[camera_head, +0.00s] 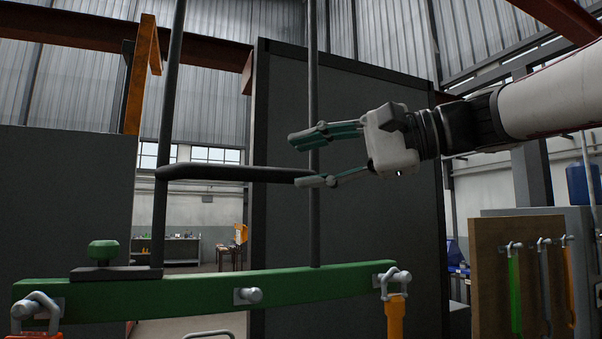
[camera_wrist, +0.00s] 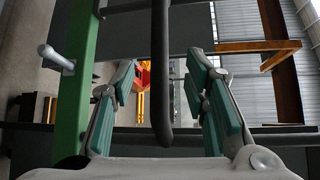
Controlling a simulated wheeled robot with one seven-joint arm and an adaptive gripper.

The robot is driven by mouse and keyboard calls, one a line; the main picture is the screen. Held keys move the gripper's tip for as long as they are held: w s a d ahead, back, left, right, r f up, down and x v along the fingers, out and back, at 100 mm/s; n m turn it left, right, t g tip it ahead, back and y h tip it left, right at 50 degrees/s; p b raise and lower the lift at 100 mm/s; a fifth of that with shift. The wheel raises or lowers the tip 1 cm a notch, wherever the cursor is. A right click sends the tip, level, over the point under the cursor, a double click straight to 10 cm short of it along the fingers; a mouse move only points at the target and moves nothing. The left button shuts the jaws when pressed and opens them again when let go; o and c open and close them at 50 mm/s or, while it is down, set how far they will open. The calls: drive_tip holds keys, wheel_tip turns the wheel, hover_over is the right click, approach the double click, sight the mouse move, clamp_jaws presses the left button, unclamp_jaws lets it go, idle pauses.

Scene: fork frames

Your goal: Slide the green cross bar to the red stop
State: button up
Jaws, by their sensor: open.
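The green cross bar (camera_head: 180,291) runs level across the lower part of the head view and stands upright at the left of the wrist view (camera_wrist: 78,90). A green knob (camera_head: 103,251) on a dark plate sits on its left end. Two dark upright rods meet it. My gripper (camera_head: 308,160) is open above the bar's right half, fingers pointing left. A dark handle-like bar (camera_head: 235,174) reaches toward it; its end (camera_wrist: 160,115) shows between the fingers in the wrist view. I cannot clearly identify the red stop; an orange-red piece (camera_head: 35,334) shows at lower left.
A large dark panel (camera_head: 350,120) stands behind my gripper, and a grey panel (camera_head: 65,200) at left. Grey shackles hang on the bar, one with an orange strap (camera_head: 396,315). A wooden board (camera_head: 488,270) with coloured straps is at right.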

sight(261, 172)
drive_tip(key=p+x, duration=0.1)
drive_tip(key=x, duration=0.9)
drive_tip(key=shift+a+f+p, duration=0.1)
drive_tip(key=shift+p, duration=0.2)
clamp_jaws()
